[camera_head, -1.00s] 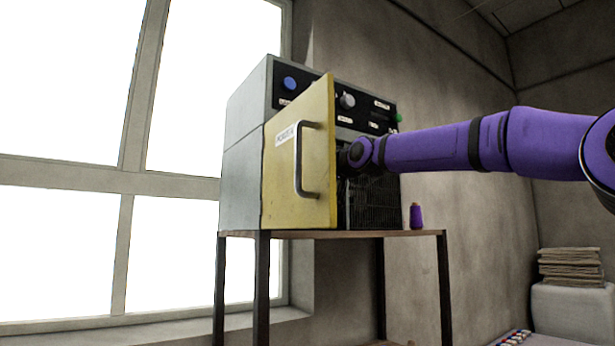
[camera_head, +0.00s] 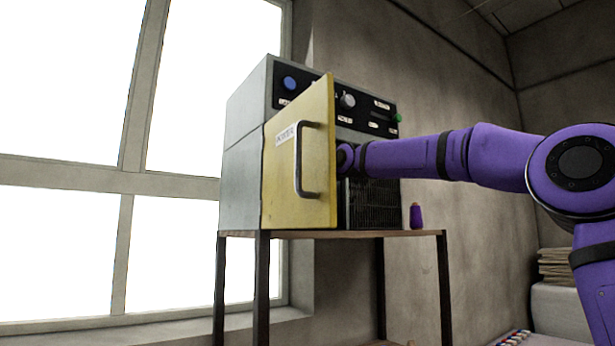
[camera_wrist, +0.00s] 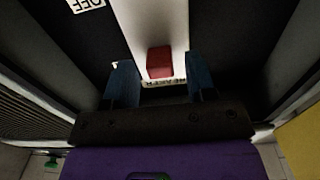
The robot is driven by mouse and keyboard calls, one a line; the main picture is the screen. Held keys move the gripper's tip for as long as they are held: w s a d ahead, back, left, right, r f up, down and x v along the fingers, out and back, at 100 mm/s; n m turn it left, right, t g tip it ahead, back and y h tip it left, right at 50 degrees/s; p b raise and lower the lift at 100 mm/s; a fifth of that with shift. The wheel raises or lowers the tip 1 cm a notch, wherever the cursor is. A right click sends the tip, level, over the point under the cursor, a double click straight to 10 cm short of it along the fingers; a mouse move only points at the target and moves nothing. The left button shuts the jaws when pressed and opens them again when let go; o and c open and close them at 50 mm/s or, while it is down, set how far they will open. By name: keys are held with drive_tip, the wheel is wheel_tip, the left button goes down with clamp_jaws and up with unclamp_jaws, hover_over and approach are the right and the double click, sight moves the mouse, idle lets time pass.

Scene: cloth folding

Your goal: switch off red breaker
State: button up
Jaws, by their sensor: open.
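The red breaker (camera_wrist: 160,62) shows in the wrist view as a small red block on a pale upright strip (camera_wrist: 150,25). My gripper (camera_wrist: 163,85) is open, with its two blue-grey fingers on the left and right of the red block. I cannot tell whether they touch it. A label partly hidden behind the gripper lies just below the block, and an OFF label (camera_wrist: 86,4) is at the upper left. In the head view the cabinet (camera_head: 245,150) has its yellow door (camera_head: 315,175) swung open. The door hides my gripper and the breaker there.
The yellow door with its grey handle (camera_head: 299,160) stands close to the left of my arm. Knobs and buttons line the panel above. A purple spool (camera_head: 416,215) stands on the wooden table (camera_head: 435,233) right of the cabinet.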

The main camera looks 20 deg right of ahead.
drive_tip(key=shift+w+a, duration=0.15)
drive_tip(key=shift+w, duration=0.2)
drive_tip(key=shift+c, duration=0.2)
